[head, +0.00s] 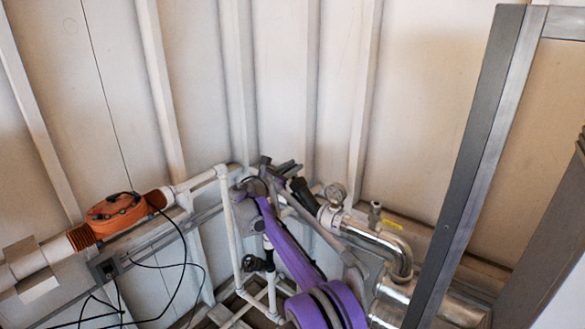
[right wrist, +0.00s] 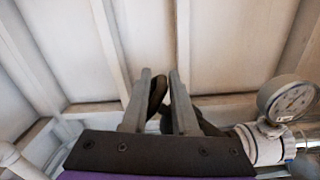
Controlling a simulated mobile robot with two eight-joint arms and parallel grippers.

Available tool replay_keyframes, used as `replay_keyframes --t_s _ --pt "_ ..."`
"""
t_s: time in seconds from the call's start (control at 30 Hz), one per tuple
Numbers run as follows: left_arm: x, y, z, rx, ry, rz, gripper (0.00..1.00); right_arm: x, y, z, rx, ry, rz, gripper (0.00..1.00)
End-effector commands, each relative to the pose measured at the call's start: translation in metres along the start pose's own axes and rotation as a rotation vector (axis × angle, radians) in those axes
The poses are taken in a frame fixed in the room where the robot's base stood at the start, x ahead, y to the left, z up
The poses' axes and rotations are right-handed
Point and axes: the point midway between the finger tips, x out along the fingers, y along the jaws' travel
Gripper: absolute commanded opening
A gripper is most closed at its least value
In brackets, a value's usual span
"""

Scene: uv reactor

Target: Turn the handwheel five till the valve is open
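My right gripper (right wrist: 160,72) shows from behind in the right wrist view. Its two grey fingers stand apart with a narrow gap. A dark curved piece, which looks like part of the handwheel (right wrist: 158,95), shows in the gap and behind the fingers. It lies close to the left finger; whether they touch I cannot tell. In the head view my purple right arm reaches up to the pipe corner, where the right gripper (head: 278,166) overlaps dark fittings and hides most of the wheel. My left gripper is not in view.
A pressure gauge (head: 336,194) on a metal pipe stands right of the gripper; the gauge shows in the wrist view too (right wrist: 288,98). A small dark valve (head: 256,263) sits lower down. An orange unit (head: 117,213) is at left. A grey post (head: 470,160) rises at right.

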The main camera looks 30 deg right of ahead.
Motion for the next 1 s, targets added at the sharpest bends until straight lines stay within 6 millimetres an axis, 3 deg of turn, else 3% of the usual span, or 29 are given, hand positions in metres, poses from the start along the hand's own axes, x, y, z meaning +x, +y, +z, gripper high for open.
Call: replay_keyframes --t_s 0.53,1.0 --pt "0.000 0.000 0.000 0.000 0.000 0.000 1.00 0.002 -0.001 0.001 0.001 0.049 0.032 0.00" --pt "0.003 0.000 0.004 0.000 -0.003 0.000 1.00 0.013 -0.002 -0.001 0.007 0.357 0.237 0.00"
